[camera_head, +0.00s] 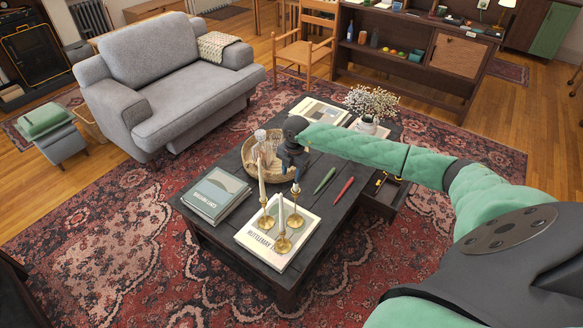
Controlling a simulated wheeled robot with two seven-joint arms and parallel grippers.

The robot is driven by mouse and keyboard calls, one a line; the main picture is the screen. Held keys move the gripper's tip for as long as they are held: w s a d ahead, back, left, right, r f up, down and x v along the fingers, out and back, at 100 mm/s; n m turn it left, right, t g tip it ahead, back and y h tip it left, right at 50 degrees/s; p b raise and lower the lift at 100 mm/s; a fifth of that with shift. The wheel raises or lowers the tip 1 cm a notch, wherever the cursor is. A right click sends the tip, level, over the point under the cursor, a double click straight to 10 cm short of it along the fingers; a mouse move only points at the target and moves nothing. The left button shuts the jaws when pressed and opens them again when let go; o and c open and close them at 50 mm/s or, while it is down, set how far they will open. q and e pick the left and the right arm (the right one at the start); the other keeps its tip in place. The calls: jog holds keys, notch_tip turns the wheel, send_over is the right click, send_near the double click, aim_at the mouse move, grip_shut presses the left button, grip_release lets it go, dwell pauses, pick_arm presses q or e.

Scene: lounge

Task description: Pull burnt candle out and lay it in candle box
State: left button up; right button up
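Three brass candlesticks stand on a white book (253,236) at the near end of the dark coffee table. The left one holds a tall pale candle (261,181), the front one a pale candle (281,212). The right candlestick (295,219) has a short pale stub (296,187) at its top. My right gripper (294,177) points down just above this stub; its dark fingers are too small to tell open from shut, or whether they touch the stub. My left gripper is out of view. I cannot make out a candle box for certain.
A green stick (325,180) and a red stick (344,190) lie on the coffee table (237,222). A round woven tray (247,163) with glassware, grey books (216,194) and a flower vase (368,126) stand there too. A drawer (382,201) is open at the right side.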

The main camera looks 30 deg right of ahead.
aim_at(296, 186)
jog(key=shift+d+m+h, duration=0.3)
jog(key=shift+d+h, duration=0.2)
jog(key=shift+d, duration=0.45)
jog(key=shift+s+f, duration=0.1)
jog(key=shift+f, duration=0.15)
notch_tip(296, 186, down, 2)
jog(key=shift+f+b, duration=0.1)
jog(key=shift+b, duration=0.6)
jog(key=shift+f+b, duration=0.6)
jog(key=shift+f, duration=0.7)
jog(key=shift+f+b, duration=0.65)
jog(key=shift+f, duration=0.3)
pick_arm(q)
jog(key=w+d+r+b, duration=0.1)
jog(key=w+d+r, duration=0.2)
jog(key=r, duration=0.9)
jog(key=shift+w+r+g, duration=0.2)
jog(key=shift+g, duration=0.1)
pick_arm(e)
jog(key=shift+f, duration=0.85)
